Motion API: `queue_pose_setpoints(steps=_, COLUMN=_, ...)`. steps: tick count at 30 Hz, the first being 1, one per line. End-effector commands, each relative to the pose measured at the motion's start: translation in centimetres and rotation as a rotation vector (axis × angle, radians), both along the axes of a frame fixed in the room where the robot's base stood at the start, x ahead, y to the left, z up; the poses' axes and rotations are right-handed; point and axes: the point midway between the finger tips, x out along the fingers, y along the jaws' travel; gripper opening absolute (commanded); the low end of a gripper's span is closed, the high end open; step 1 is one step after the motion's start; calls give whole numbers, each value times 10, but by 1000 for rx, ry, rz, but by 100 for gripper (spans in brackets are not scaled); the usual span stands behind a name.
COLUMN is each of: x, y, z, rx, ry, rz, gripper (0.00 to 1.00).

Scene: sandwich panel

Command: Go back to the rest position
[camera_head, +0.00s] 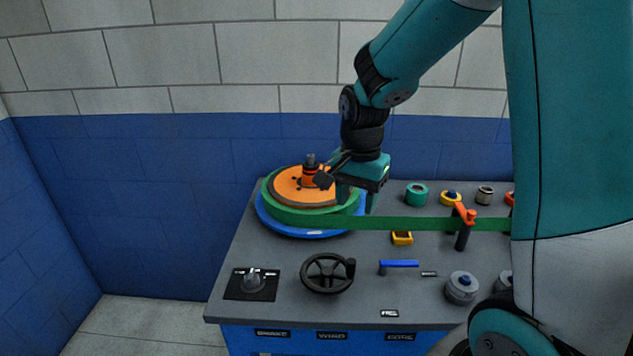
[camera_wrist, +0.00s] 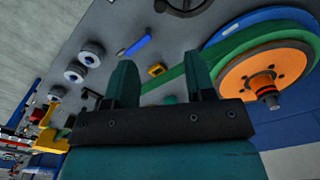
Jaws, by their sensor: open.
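My gripper (camera_head: 356,200) is teal with two fingers pointing down. It hangs above the panel, just right of the orange disc (camera_head: 291,187), in front of the green ring's right side in the head view. In the wrist view my gripper (camera_wrist: 160,88) shows its two fingers spread apart with nothing between them. The green band (camera_wrist: 178,75) passes beyond the fingers. The orange disc also shows at the right of the wrist view (camera_wrist: 245,80), with a dark and orange hub (camera_wrist: 266,90) at its centre.
A green band (camera_head: 435,224) runs right from the disc. A blue wall (camera_head: 180,200) stands behind.

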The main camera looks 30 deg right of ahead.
Motion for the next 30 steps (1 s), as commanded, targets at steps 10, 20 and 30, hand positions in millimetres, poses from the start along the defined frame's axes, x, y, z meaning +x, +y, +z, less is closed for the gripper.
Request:
queue_pose_setpoints(steps=10, x=-15, y=43, z=19, rx=50, ry=-43, rz=266, gripper=50)
queue_pose_setpoints(steps=20, x=-138, y=182, z=70, rx=234, ry=-252, rz=1422, gripper=50)
queue_pose_setpoints(steps=30, x=-176, y=203, z=77, rx=275, ry=-317, rz=1705, gripper=50)
